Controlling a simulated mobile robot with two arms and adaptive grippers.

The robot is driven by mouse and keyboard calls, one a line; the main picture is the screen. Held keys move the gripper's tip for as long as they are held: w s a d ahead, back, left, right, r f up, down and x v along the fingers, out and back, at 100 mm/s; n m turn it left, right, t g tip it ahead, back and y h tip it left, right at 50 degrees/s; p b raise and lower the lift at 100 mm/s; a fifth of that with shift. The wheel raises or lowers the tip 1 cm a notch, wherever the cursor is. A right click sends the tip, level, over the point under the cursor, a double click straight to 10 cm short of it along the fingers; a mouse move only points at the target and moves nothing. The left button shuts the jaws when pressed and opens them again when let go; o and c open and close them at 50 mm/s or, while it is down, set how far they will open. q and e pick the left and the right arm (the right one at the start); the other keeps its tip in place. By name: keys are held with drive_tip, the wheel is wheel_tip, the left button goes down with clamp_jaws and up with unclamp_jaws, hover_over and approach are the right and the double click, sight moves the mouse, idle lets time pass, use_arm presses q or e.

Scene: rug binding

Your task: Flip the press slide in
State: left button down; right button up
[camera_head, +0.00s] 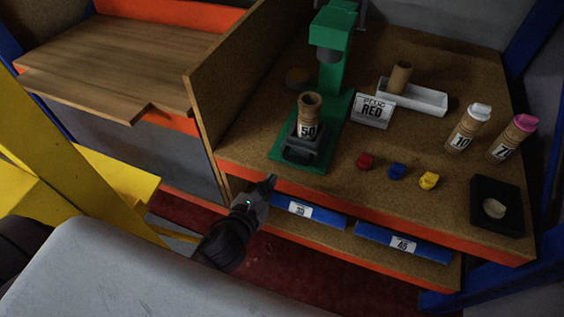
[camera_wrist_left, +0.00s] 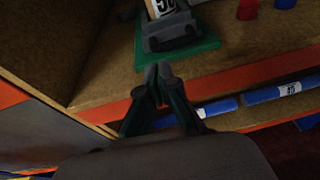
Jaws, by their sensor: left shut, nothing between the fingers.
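The green press (camera_head: 333,75) stands on the workbench top, its head above and behind a dark grey slide (camera_head: 297,151) at the front of its green base. The slide has a handle loop at its front and holds a tan tube marked 50 (camera_head: 308,110) upright. In the left wrist view the slide (camera_wrist_left: 172,35) is at the top, with the lower part of the tube (camera_wrist_left: 160,8). My left gripper (camera_head: 270,181) is shut and empty, at the bench's front edge, in front of and below the slide, apart from it. It also shows in the left wrist view (camera_wrist_left: 157,72). My right gripper is not seen.
Red (camera_head: 365,161), blue (camera_head: 397,171) and yellow (camera_head: 428,180) plugs lie right of the press. A "PLUG RED" sign (camera_head: 372,110), a white tray (camera_head: 425,98), two capped tubes (camera_head: 468,128) and a black tray (camera_head: 483,218) stand farther right. A wooden partition (camera_head: 235,80) rises to the left.

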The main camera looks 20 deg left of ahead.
sight(286, 158)
use_arm(q)
drive_tip(key=x, duration=0.8)
drive_tip(key=shift+p, duration=0.35)
drive_tip(key=shift+w, duration=0.1)
drive_tip(key=shift+w, duration=0.45)
drive_tip(key=w, duration=1)
drive_tip(key=w+b, duration=0.1)
drive_tip(key=w, duration=0.4)
drive_tip(key=shift+w+d, duration=0.3)
drive_tip(key=shift+w, duration=0.25)
drive_tip(key=shift+r, duration=0.1)
drive_tip(key=shift+w+r, duration=0.1)
drive_tip(key=shift+r, duration=0.1)
